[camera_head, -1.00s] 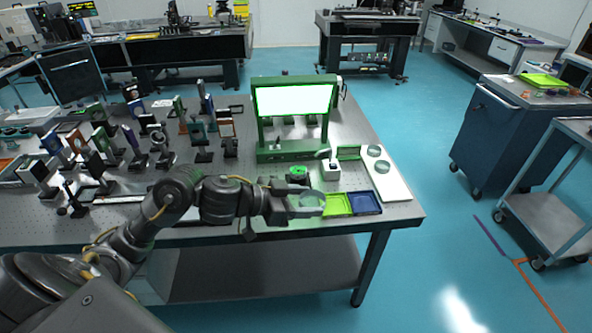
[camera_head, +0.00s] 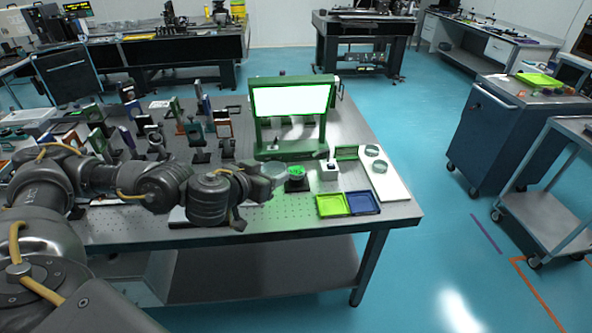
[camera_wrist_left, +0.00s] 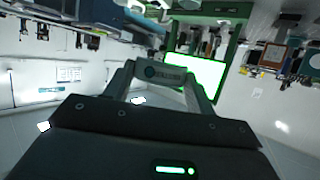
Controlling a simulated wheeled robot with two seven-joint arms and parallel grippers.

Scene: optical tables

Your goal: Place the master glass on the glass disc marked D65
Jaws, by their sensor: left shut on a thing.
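My left gripper (camera_head: 264,180) is shut on a clear, pale round glass, the master glass (camera_head: 273,170). It is held above the table, just left of a small black round stand with a green top (camera_head: 296,172). In the left wrist view the glass (camera_wrist_left: 163,73) shows between the two fingers of the gripper (camera_wrist_left: 165,80). Two glass discs, a far one (camera_head: 371,150) and a near one (camera_head: 379,166), lie on a white board (camera_head: 391,187) at the table's right. Their markings are too small to read, so I cannot tell which is D65. My right gripper is out of view.
A green frame with a bright white panel (camera_head: 291,100) stands behind. A white block (camera_head: 329,170) stands between the black stand and the board. A green tray (camera_head: 331,205) and a blue tray (camera_head: 363,202) lie at the front edge. Several mounted optics crowd the table's left.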

